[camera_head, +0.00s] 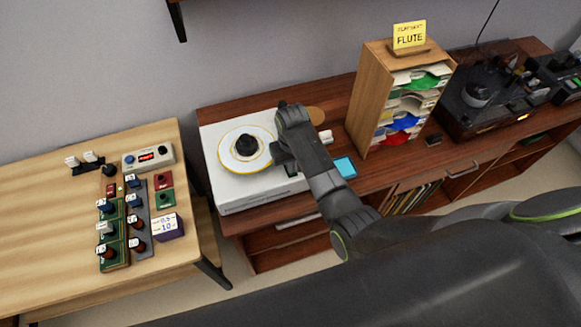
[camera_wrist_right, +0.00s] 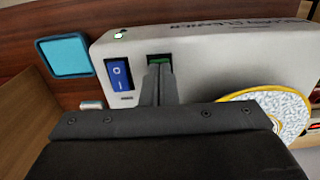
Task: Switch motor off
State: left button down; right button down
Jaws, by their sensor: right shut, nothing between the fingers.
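A white machine (camera_head: 225,192) with a round disc (camera_head: 238,160) and black centre knob stands on the dark red cabinet. In the right wrist view the machine's white side (camera_wrist_right: 215,55) carries a blue rocker switch (camera_wrist_right: 120,75) marked O and I, and a green switch (camera_wrist_right: 160,60) in a dark frame. My right gripper (camera_head: 286,164) is at the machine's right side. In the wrist view its shut, empty fingertips (camera_wrist_right: 159,70) are in front of the green switch and partly hide it. I cannot tell whether they touch it. My left gripper is not in view.
A light blue square pad (camera_wrist_right: 68,55) lies beside the machine. A wooden sorter (camera_head: 375,95) with a "FLUTE" card stands to the right, then a dark turntable (camera_head: 480,90). A wooden table (camera_head: 60,240) with switch boxes is at the left, partly bare.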

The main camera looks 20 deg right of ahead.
jog(key=shift+s+f, duration=0.1)
jog(key=shift+f, duration=0.25)
jog(key=shift+r, duration=0.1)
notch_tip(320, 180, up, 3)
jog(key=shift+f+p, duration=0.2)
jog(key=shift+p, duration=0.95)
jog(key=shift+r, duration=2.1)
